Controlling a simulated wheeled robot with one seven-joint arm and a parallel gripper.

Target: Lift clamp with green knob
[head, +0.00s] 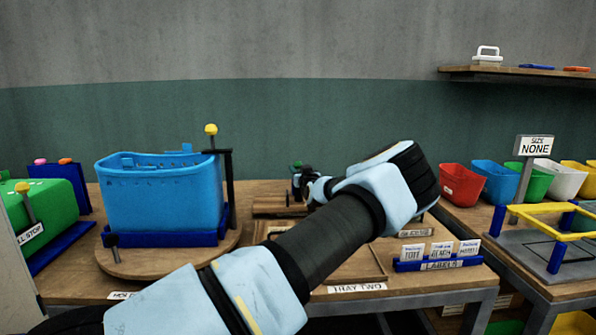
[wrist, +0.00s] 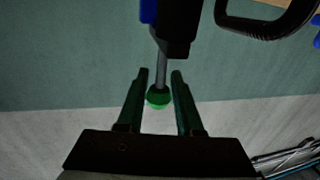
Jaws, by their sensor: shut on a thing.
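The green knob (wrist: 158,98) sits between the two dark fingers of my gripper (wrist: 160,74) in the wrist view, on a grey stem running up into a black clamp body (wrist: 178,25) with a blue part at its left. My gripper is shut on this clamp. In the head view the green knob (head: 297,164) is a small spot beyond my forearm, beside my gripper (head: 303,184) above the brown table. My arm hides most of the clamp there, and whether it touches anything below cannot be told.
A blue bin (head: 160,195) with a yellow-knobbed clamp (head: 211,130) stands on a round wooden board at left. A green box (head: 45,215) is further left. A label holder (head: 438,262) lies right of a wooden tray (head: 367,262). Coloured bins and a yellow frame (head: 545,223) stand at right.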

